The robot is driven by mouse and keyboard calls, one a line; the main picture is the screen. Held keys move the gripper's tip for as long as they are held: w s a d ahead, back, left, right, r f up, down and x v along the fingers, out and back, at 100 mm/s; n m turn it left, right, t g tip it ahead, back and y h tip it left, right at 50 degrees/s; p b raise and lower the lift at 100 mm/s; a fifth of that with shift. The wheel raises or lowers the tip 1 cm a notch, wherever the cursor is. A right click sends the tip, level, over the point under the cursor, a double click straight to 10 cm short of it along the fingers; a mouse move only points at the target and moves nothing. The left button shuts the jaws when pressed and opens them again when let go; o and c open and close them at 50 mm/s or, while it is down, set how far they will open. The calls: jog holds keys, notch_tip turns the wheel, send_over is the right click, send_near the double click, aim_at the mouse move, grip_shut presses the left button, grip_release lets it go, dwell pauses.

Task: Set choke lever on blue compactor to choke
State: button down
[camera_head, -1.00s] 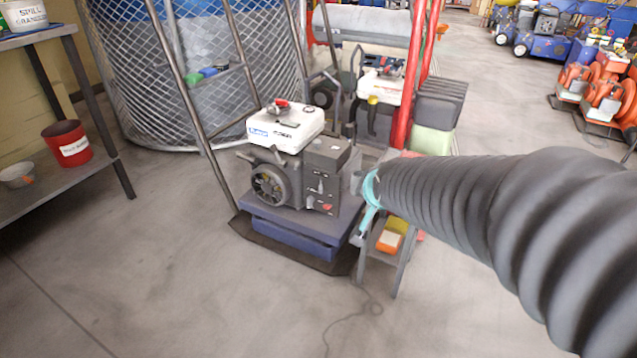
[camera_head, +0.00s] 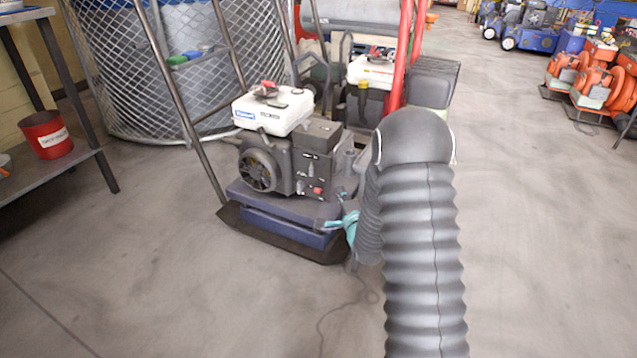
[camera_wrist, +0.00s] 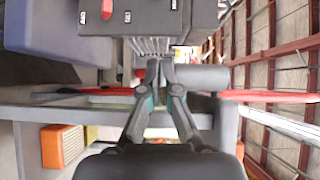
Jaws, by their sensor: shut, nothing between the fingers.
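The blue compactor (camera_head: 290,238) stands on the floor near the middle, with a dark engine (camera_head: 300,165) and a white tank (camera_head: 272,110) on top. The engine's dark box has a red switch (camera_head: 318,191) and small white labels; I cannot single out the choke lever. My gripper (camera_head: 320,224) is at the compactor's front right, below the box, seen small. In the wrist view my gripper (camera_wrist: 160,65) has its fingertips together with nothing between them. The labelled panel (camera_wrist: 128,18) with the red switch (camera_wrist: 107,9) lies beyond the tips, apparently apart from them.
A wire-mesh cage (camera_head: 110,75) and red posts (camera_head: 405,60) stand behind. A shelf with a red bucket (camera_head: 46,134) is at left.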

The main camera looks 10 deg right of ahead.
jog(key=shift+f, duration=0.55)
send_near(311, 168)
jog(key=w+d, duration=0.1)
jog(key=w, duration=0.1)
jog(key=w+d+f, duration=0.1)
jog(key=d, duration=0.1)
jog(key=w+d, duration=0.2)
jog(key=shift+w+d+f+b, duration=0.15)
jog(key=shift+w+f+b, duration=0.15)
jog(key=shift+w+f, duration=0.1)
jog(key=shift+w+a, duration=0.15)
jog(key=shift+a, duration=0.8)
jog(key=shift+w+a, duration=0.15)
jog(key=shift+a, duration=0.85)
jog(key=shift+a, duration=0.1)
jog(key=shift+m+h, duration=0.3)
jog(key=shift+m, duration=0.1)
